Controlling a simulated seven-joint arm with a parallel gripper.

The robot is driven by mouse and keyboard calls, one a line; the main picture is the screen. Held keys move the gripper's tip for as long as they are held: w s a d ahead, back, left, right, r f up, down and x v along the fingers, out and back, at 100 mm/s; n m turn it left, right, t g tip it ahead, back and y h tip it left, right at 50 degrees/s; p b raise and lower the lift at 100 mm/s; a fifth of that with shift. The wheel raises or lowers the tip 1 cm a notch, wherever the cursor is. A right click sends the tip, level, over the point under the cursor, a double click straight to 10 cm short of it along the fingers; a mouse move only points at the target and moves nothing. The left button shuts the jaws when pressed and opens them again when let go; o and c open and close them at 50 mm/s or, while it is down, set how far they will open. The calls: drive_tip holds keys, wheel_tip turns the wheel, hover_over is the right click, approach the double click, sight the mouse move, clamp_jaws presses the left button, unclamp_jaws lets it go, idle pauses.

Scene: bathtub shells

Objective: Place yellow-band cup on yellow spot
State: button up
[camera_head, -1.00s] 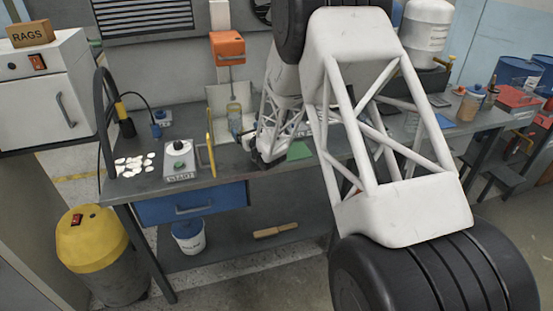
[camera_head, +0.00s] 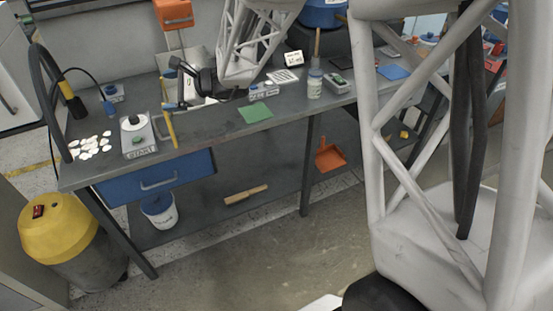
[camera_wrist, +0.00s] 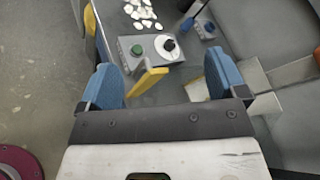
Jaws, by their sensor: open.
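I cannot make out a yellow-band cup or a yellow spot in either view. My gripper (camera_head: 178,84) is above the back left part of the workbench (camera_head: 215,125) in the head view, near an upright yellow-edged panel (camera_head: 170,124). In the wrist view my gripper (camera_wrist: 165,82) shows two blue fingers wide apart with nothing held between them. Beyond the fingers are the yellow-edged panel (camera_wrist: 150,80) and a grey START box (camera_wrist: 150,50) with a green button and a black knob. My gripper and arm hide part of the bench's back.
White shell-like pieces (camera_head: 90,146) lie left of the START box. A green sheet (camera_head: 255,112), a bottle (camera_head: 315,84) and a blue sheet (camera_head: 393,72) are further right. A black hose arch (camera_head: 45,100) stands at the left edge. The bench front between the panel and green sheet is clear.

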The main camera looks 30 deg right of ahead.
drive_tip(key=s+d+r+n+g+h, duration=0.1)
drive_tip(key=s+r+n+g+h, duration=0.3)
drive_tip(key=s, duration=0.6)
drive_tip(key=s+f+n+g, duration=0.15)
drive_tip(key=s+n, duration=0.35)
drive_tip(key=s, duration=0.6)
drive_tip(key=s+d+n+h, duration=0.3)
drive_tip(key=s+d+h, duration=0.1)
drive_tip(key=s, duration=0.5)
drive_tip(key=s+d+n+h, duration=0.4)
drive_tip(key=s+d, duration=0.3)
drive_tip(key=s, duration=0.2)
drive_tip(key=shift+s+d+r+n+h, duration=0.2)
drive_tip(key=shift+d+r+n+h, duration=0.1)
drive_tip(key=shift+r+h, duration=0.1)
